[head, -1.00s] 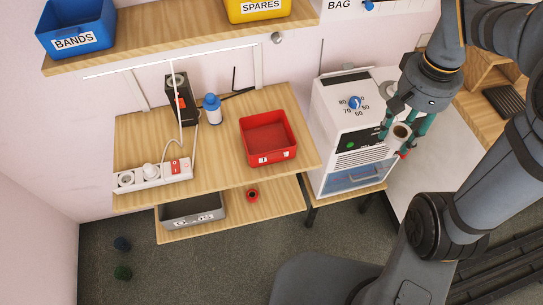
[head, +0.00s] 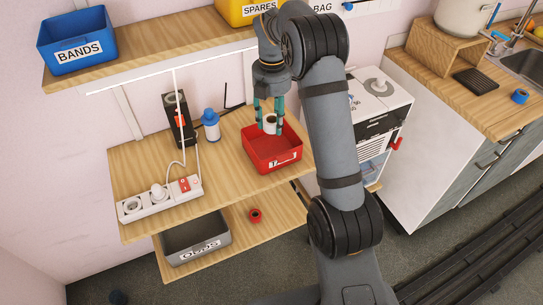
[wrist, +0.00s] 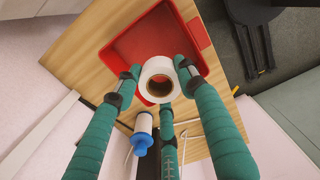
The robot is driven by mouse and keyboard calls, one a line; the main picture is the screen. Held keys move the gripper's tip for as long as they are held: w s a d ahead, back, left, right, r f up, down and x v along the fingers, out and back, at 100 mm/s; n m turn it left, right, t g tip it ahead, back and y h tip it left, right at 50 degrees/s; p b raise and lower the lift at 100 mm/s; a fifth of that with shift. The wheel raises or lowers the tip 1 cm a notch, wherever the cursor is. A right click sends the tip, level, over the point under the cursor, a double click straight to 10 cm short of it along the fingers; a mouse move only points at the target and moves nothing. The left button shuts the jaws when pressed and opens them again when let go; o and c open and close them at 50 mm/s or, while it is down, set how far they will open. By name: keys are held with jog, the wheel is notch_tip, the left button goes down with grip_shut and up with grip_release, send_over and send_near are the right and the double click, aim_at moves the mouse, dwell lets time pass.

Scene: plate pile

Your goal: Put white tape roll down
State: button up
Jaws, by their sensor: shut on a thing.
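The white tape roll (head: 270,124) is held over the red tray (head: 285,163) on the wooden bench. In the wrist view the tape roll (wrist: 157,65) shows its brown core and lies against the red tray (wrist: 120,47) in the picture. My gripper (head: 269,117) points down with its teal fingers shut around the roll; the fingers also surround it in the wrist view (wrist: 157,76). Part of the roll is hidden by the fingers. I cannot tell whether the roll touches the tray floor. The visible tray floor looks bare.
A blue-capped bottle (head: 211,125) and a black device (head: 179,120) stand left of the tray. A power strip (head: 160,198) lies at the front left. A red tape roll (head: 255,215) sits on the lower shelf beside a grey bin (head: 190,243). A white machine (head: 385,92) stands right.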

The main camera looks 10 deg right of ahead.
jog(key=shift+w+f+n, duration=0.3)
jog(key=shift+f+n, duration=0.1)
jog(key=shift+f, duration=0.1)
send_over(272, 151)
jog(key=shift+n, duration=0.3)
notch_tip(272, 151, down, 6)
jog(key=shift+s+a+f, duration=0.1)
jog(key=shift+f, duration=1.95)
jog(key=shift+f, duration=0.1)
jog(key=o, duration=1.1)
notch_tip(272, 151, up, 12)
jog(key=shift+r, duration=0.15)
